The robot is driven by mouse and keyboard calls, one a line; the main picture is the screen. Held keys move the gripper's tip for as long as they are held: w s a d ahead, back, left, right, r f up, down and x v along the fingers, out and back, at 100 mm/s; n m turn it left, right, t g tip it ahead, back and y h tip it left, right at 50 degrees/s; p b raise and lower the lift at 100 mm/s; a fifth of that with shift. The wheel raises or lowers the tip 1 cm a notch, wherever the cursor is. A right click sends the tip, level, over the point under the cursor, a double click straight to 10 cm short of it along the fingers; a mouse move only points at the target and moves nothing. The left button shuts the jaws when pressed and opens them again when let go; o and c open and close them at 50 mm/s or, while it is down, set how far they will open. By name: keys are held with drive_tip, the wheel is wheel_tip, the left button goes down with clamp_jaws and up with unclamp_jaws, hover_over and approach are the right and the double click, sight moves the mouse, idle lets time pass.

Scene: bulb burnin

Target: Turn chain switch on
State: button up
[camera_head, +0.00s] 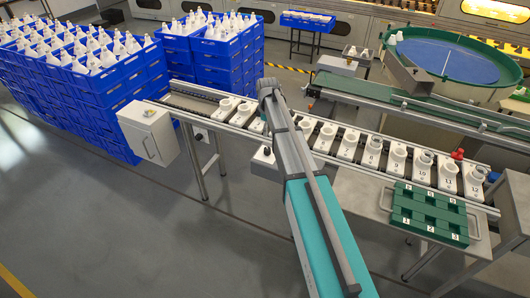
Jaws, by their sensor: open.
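A grey control box (149,134) stands at the left end of the chain conveyor (190,103), with a small knob-like part (149,113) on its top. A second, smaller grey box (264,164) with a dark knob (267,151) sits under the conveyor's front edge, just left of my arm. I cannot tell which of them is the chain switch, or its position. My arm reaches up from the bottom centre across the conveyor. My gripper's fingers do not show.
White numbered holders with bulbs (348,145) line the conveyor. A green numbered tray (428,213) sits at the front right. Blue crates (105,105) of bulbs are stacked at the left. A round green-rimmed table (440,60) stands behind. The floor at the front left is clear.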

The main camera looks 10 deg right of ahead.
sight(267, 149)
drive_tip(key=shift+f+b, duration=5.4)
drive_tip(key=shift+f, duration=0.3)
